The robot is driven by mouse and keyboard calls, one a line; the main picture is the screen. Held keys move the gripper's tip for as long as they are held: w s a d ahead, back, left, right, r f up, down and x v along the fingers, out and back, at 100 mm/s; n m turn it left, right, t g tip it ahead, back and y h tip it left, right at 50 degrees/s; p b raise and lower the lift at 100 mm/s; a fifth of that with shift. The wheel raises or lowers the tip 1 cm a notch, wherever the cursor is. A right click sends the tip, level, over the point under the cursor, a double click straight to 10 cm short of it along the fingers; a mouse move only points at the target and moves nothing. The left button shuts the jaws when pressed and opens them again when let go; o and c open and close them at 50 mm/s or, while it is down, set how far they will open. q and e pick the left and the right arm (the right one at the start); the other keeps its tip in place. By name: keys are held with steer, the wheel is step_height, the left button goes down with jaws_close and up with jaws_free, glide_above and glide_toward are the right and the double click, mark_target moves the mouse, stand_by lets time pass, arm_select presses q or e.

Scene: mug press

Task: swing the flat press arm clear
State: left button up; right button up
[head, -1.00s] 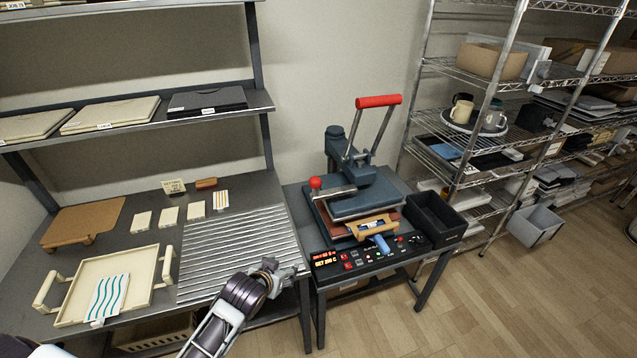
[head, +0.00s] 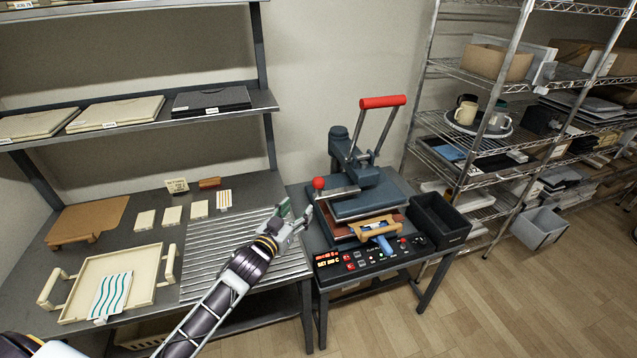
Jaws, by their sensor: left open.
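The flat press (head: 362,182) stands on a small dark table to the right of the workbench. Its red lever handle (head: 383,101) is raised on two metal rods. A red ball knob (head: 319,184) sits on a short bar at the left side of the press head. My left gripper (head: 297,212) is open and empty, over the right end of the ribbed mat. It is just left of the red knob and a little lower in the picture, apart from it. My right gripper is not in view.
The ribbed metal mat (head: 215,262) covers the bench's right part. A cream tray (head: 72,308) with a wavy-patterned sheet lies at left. A black bin (head: 440,220) stands right of the press, above the control panel's right end. A wire shelf (head: 470,160) stands farther right.

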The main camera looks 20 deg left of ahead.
mark_target(316, 185)
arm_select(q)
steer(key=shift+w+d+r+t+h, duration=0.1)
steer(key=shift+w+r+t+h, duration=0.25)
steer(key=shift+r, duration=0.35)
steer(key=shift+w, duration=0.15)
steer(key=shift+w+d+p, duration=0.3)
steer(key=shift+w+d, duration=0.15)
steer(key=shift+w, duration=1.75)
steer(key=shift+w+d+p, duration=0.3)
steer(key=shift+w+d, duration=0.1)
steer(key=shift+w, duration=1.8)
steer(key=shift+w+d+p, duration=0.3)
steer(key=shift+w+d, duration=0.15)
steer(key=shift+w, duration=1.75)
jaws_close()
